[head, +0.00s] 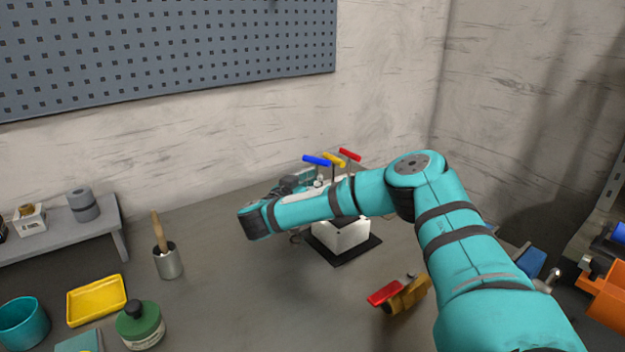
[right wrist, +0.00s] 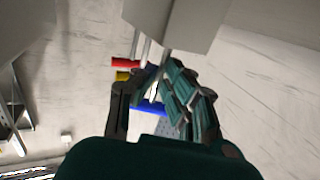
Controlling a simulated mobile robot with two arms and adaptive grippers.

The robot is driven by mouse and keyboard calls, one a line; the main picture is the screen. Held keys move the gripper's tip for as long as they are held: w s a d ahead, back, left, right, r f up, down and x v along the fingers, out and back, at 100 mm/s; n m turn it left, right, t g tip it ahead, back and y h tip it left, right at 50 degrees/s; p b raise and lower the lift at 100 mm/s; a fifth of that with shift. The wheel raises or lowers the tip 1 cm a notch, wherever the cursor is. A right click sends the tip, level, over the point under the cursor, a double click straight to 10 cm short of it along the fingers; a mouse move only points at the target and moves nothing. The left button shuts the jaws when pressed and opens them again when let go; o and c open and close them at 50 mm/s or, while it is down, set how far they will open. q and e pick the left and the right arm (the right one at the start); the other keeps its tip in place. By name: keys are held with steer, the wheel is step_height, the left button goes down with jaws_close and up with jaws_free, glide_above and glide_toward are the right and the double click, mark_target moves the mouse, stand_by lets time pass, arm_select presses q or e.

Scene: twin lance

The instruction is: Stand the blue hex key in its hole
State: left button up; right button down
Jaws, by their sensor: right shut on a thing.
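The blue hex key (head: 317,160) shows its handle above my right forearm in the head view, left of the yellow hex key (head: 333,160) and the red hex key (head: 350,154). The white block (head: 342,236) stands below them, partly behind my arm. My right gripper (head: 312,178) is largely hidden by its own arm. In the right wrist view the right gripper (right wrist: 150,92) is shut on the blue hex key (right wrist: 150,108), close to the white block (right wrist: 170,18). The blue key's lower end and hole are hidden, so I cannot tell whether it is inserted.
The block sits on a dark mat (head: 345,260). A red-handled tool (head: 384,293) lies in front of it. A metal cup with a brush (head: 168,262), yellow tray (head: 97,300) and green bottle (head: 140,325) stand left. Bench between cup and block is clear.

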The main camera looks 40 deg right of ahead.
steer(key=c, duration=1.4)
jaws_free()
steer(key=shift+s+f, duration=0.1)
steer(key=shift+f, duration=0.2)
steer(key=shift+o, duration=0.2)
steer(key=shift+a, duration=0.15)
steer(key=shift+s+a, duration=0.1)
steer(key=shift+a, duration=0.2)
steer(key=v, duration=0.7)
steer(key=shift+a+r, duration=0.1)
steer(key=shift+r, duration=0.15)
steer(key=shift+r, duration=0.15)
